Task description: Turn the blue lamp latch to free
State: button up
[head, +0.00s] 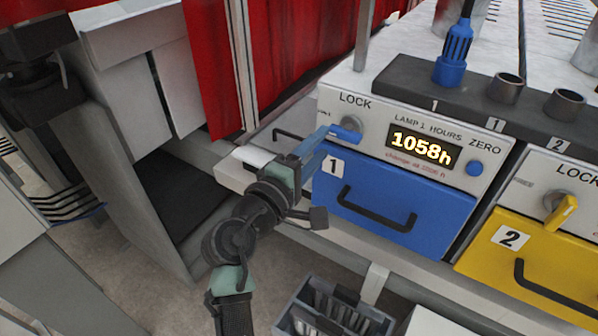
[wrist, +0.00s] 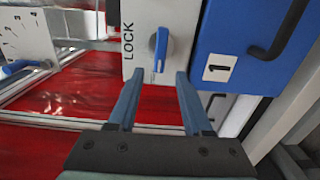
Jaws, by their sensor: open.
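The blue lamp latch (head: 347,132) is a small blue lever on a round silver boss, on the white panel under the word LOCK.
Below the latch is blue drawer 1 (head: 400,195) with a dark handle (head: 376,210). A yellow latch (head: 560,210) is farther right. A grey bin (head: 290,320) stands below.

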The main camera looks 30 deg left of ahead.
jog(key=s+b, duration=0.1)
jog(key=s, duration=0.5)
jog(key=shift+s, duration=0.35)
jog(key=w+d+r+m+t, duration=0.1)
jog(key=d+r+m, duration=0.3)
jog(key=r, duration=0.3)
jog(key=d+r+m+t, duration=0.25)
jog(key=d+r, duration=0.25)
jog(key=r, duration=0.3)
jog(key=w+d+r+m+t, duration=0.1)
jog(key=d+r+m, duration=0.35)
jog(key=r, duration=0.25)
jog(key=s+d+r+m+t, duration=0.2)
jog(key=s+d+r+m, duration=0.1)
jog(key=r, duration=0.4)
jog(key=s+d+r+m+t, duration=0.3)
jog(key=s+d+r, duration=0.1)
jog(key=s+r, duration=0.3)
jog(key=shift+s+d+r+m+y, duration=0.3)
jog(key=shift+s+d, duration=0.1)
jog(key=shift+s, duration=0.1)
jog(key=shift+f, duration=0.1)
